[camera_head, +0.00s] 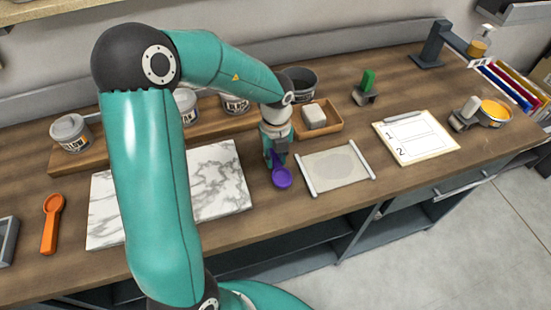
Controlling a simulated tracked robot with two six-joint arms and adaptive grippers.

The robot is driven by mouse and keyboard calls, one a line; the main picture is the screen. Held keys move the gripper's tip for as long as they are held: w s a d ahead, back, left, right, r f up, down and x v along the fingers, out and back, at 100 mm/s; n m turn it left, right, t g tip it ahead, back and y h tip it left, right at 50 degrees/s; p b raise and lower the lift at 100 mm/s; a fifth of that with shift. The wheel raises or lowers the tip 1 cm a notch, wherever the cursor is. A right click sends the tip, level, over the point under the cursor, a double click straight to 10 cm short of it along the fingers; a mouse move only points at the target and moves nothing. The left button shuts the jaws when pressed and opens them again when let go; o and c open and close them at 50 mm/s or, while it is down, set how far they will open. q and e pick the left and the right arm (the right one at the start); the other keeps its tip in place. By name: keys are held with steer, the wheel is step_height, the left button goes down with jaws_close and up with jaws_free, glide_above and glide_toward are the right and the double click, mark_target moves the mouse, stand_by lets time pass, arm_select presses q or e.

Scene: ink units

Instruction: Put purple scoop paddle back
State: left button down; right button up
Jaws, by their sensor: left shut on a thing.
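The purple scoop paddle (282,178) is just right of the marble slab, its round bowl toward the front of the bench. My left gripper (275,158) points down and is shut on its handle, which is mostly hidden by the fingers. I cannot tell whether the scoop touches the bench. An orange scoop (51,222) lies on the bench at the far left. My right gripper does not show.
The marble slab (220,180) lies behind my left arm. Lidded tubs (71,133) stand on a wooden riser (95,152). A wooden tray (328,125) holds a pale block. A framed sheet (337,169) and a clipboard (416,137) lie to the right.

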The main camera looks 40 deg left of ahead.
mark_target(276, 161)
arm_select(q)
steer(key=shift+f, duration=0.45)
steer(key=c, duration=1)
jaws_free()
steer(key=shift+r, duration=0.1)
step_height(276, 161, up, 12)
steer(key=shift+f, duration=0.1)
